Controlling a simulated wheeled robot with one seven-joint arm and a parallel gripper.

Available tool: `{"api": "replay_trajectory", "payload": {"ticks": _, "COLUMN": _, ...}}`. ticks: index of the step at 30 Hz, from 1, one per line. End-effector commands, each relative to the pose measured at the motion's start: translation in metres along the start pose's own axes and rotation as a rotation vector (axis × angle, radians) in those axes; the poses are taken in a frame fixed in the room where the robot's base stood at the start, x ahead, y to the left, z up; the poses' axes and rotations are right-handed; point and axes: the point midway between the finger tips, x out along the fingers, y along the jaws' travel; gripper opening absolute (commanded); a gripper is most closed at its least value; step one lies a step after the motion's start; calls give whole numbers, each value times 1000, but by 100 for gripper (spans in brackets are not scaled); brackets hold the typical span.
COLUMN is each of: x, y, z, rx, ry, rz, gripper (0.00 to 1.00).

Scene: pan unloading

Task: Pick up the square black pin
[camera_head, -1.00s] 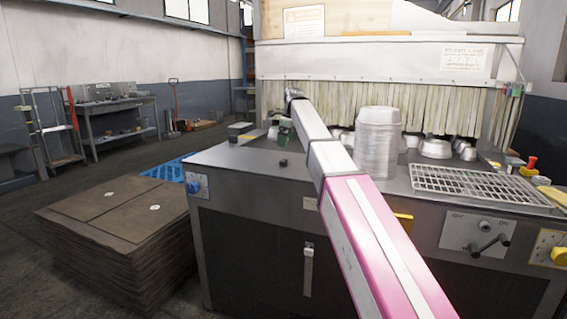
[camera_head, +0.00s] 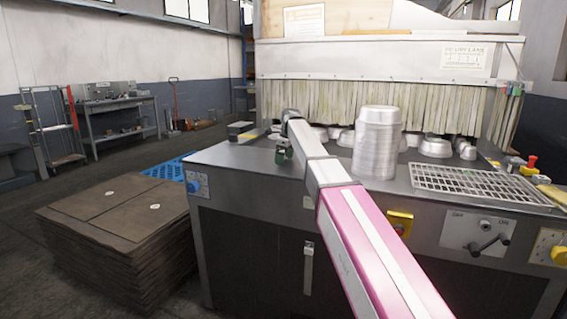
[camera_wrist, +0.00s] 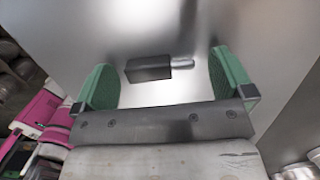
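In the wrist view the square black pin (camera_wrist: 148,68) lies on the bare metal table top (camera_wrist: 140,25), with a shiny narrower end pointing right. My gripper (camera_wrist: 165,75) is open, its two green fingers standing left and right of the pin. The pin shows between the fingers and neither finger visibly touches it. How high the fingers are above the table I cannot tell. In the head view my gripper (camera_head: 284,152) is over the left part of the table, and the pin is hidden there.
A tall stack of metal pans (camera_head: 376,145) stands right of my arm. Lower pans (camera_head: 436,146) lie behind it, before a strip curtain (camera_head: 340,100). A wire rack (camera_head: 480,184) is at the right. A stack of brown sheets (camera_head: 115,215) stands left of the table.

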Motion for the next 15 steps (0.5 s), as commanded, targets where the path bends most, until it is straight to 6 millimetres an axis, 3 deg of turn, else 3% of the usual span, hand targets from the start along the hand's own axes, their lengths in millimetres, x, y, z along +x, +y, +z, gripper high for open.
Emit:
{"api": "replay_trajectory", "payload": {"ticks": 1, "x": 0, "y": 0, "z": 0, "rx": 0, "ry": 0, "rz": 0, "gripper": 84}}
{"api": "replay_trajectory", "payload": {"ticks": 4, "x": 0, "y": 0, "z": 0, "rx": 0, "ry": 0, "rz": 0, "gripper": 51}}
{"api": "replay_trajectory", "payload": {"ticks": 5, "x": 0, "y": 0, "z": 0, "rx": 0, "ry": 0, "rz": 0, "gripper": 46}}
{"api": "replay_trajectory", "payload": {"ticks": 15, "x": -2, "y": 0, "z": 0, "rx": 0, "ry": 0, "rz": 0, "gripper": 46}}
